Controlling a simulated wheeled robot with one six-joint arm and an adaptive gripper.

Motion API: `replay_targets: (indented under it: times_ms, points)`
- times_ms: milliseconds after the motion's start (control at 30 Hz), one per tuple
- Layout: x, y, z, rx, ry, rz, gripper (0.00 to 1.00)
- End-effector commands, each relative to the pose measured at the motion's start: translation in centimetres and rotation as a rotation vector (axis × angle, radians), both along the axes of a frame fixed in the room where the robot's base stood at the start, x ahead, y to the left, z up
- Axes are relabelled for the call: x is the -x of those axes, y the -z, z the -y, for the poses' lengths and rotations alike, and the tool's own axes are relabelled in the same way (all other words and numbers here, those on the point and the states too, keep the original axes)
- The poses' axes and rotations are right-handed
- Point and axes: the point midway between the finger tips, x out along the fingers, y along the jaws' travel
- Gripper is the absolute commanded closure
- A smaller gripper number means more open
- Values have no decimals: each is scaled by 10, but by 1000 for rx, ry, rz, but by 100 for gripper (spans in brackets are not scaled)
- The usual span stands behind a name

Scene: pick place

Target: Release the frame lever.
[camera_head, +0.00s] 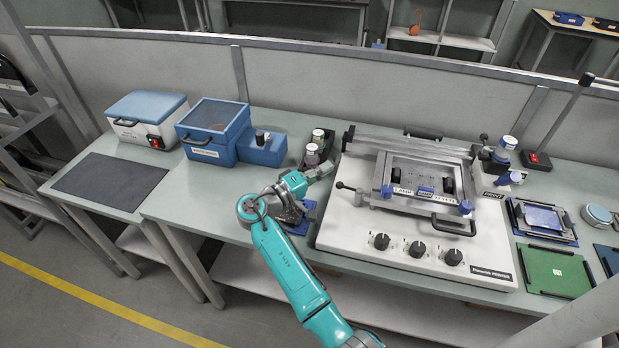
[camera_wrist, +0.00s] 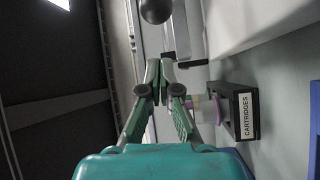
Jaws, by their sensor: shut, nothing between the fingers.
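The white printing machine (camera_head: 345,232) stands on the bench with a hinged metal frame (camera_head: 430,172) lying low over its bed. A small lever with a dark ball knob (camera_head: 340,185) sticks out at the frame's left side. In the wrist view a dark ball knob (camera_wrist: 156,10) shows at the top edge, beyond my fingertips. My gripper (camera_head: 328,168) is left of the machine, near the lever and apart from it. In the wrist view my gripper's fingers (camera_wrist: 160,70) are together and empty.
A black cartridge holder (camera_wrist: 240,112) is close beside my fingers, at right in the wrist view. A blue box (camera_head: 212,130) and a white box with a blue lid (camera_head: 147,118) stand to the left. A green board (camera_head: 553,270) lies right of the machine.

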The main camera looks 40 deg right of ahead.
Motion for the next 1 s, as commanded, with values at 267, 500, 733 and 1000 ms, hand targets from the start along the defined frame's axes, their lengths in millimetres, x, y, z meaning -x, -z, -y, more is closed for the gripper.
replay_targets:
  times_ms: [267,500,733,1000]
  points:
    - [30,7,-9,0,-1,0,100]
    - [38,8,-11,0,0,0,100]
    - [37,8,-11,0,0,0,100]
    - [30,8,-14,-1,-38,0,100]
